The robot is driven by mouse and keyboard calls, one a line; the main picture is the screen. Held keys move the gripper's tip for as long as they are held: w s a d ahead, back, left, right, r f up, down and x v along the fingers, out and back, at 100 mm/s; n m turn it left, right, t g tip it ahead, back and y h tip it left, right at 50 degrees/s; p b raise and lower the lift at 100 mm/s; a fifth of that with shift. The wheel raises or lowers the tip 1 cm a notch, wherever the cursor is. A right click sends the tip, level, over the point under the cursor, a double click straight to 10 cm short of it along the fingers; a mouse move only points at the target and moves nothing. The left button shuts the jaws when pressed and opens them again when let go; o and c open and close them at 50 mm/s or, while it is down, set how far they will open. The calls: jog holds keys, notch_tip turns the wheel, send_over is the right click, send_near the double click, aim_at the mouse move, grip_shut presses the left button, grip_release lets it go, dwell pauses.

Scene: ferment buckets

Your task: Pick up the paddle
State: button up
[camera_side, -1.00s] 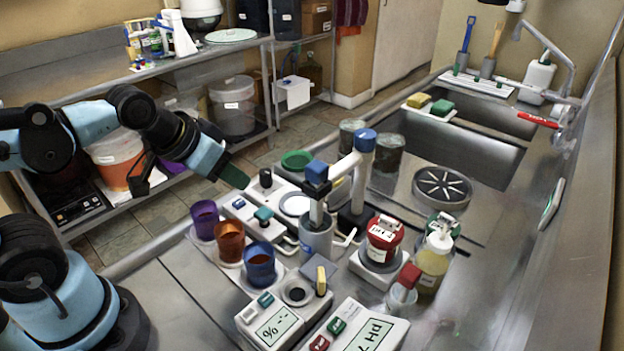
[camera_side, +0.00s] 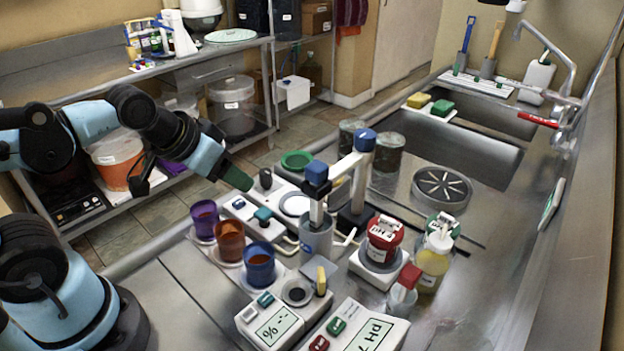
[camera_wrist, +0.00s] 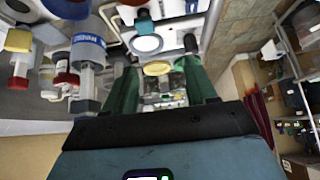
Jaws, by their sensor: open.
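Two long-handled tools stand upright in grey holders at the back by the sink in the side view: one with a blue handle (camera_side: 467,38) and one with a wooden-coloured handle (camera_side: 494,42). I cannot tell for sure which of these, if either, is the paddle; their lower ends are hidden in the holders. My gripper (camera_side: 238,178) hangs at the left edge of the counter, far from both tools. In the wrist view its two green fingers (camera_wrist: 158,75) are apart with nothing between them.
Purple (camera_side: 205,219), orange-brown (camera_side: 230,242) and blue (camera_side: 260,265) cups stand near the counter's front left.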

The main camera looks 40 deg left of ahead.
notch_tip(320, 180, up, 10)
jog(key=r, duration=0.1)
jog(key=w+d+r+g+h, duration=0.1)
jog(key=w+d+g, duration=0.15)
jog(key=d, duration=0.25)
jog(key=w+d+r+g, duration=0.1)
jog(key=w+d+r, duration=0.15)
jog(key=d, duration=0.25)
jog(key=g, duration=0.4)
send_over(412, 271)
notch_tip(412, 271, down, 4)
jog(key=shift+y, duration=0.5)
jog(key=f, duration=1.2)
jog(key=shift+s+f, duration=0.15)
jog(key=shift+s, duration=0.1)
jog(key=shift+w+f, duration=0.2)
jog(key=shift+f, duration=2.5)
jog(key=c, duration=1)
